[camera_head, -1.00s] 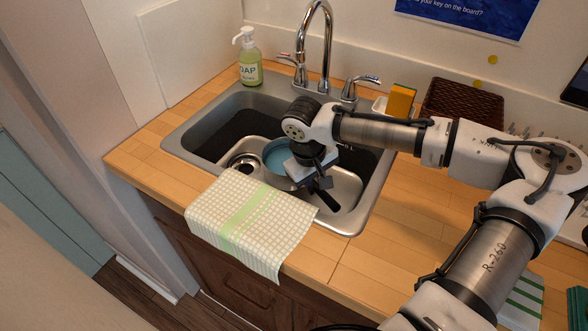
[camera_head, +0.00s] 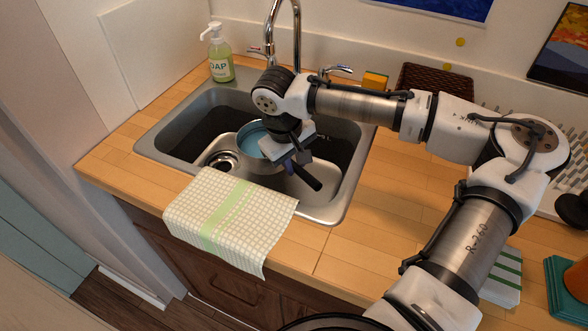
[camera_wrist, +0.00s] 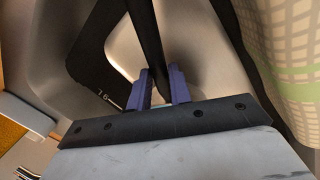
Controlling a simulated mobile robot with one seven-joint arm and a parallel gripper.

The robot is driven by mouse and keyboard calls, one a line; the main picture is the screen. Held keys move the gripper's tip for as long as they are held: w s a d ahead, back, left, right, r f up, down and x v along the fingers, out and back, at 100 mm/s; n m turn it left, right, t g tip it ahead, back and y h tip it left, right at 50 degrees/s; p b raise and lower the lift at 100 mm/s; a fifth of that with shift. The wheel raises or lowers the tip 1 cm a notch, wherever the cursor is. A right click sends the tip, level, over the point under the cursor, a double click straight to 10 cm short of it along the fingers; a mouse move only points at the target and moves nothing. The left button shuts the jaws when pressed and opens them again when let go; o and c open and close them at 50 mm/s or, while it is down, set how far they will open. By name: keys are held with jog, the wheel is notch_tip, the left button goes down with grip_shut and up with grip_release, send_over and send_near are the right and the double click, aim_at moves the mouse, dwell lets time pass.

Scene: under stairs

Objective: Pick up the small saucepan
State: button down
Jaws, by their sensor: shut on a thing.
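The small saucepan has a blue inside (camera_head: 254,137) and a dark handle (camera_head: 306,177). It is over the right part of the sink in the head view, partly hidden behind my wrist. My gripper (camera_head: 294,158) is shut on the handle. In the wrist view my purple fingers (camera_wrist: 160,88) stand on either side of the black handle (camera_wrist: 146,30). The pan appears a little raised from the sink floor, but the gap beneath it is hidden.
The metal sink (camera_head: 146,139) surrounds the pan, with the faucet (camera_head: 268,25) behind. A checked towel (camera_head: 228,220) hangs over the front edge. A soap bottle (camera_head: 220,60) stands at the back left. A sponge (camera_head: 375,81) and brown basket (camera_head: 435,82) are right of the faucet.

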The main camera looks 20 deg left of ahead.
notch_tip(320, 180, up, 16)
jog(key=b, duration=0.1)
jog(key=shift+f, duration=0.15)
dwell(0.7)
dwell(0.4)
jog(key=c, duration=1.8)
grip_release()
jog(key=shift+c, duration=0.2)
grip_shut()
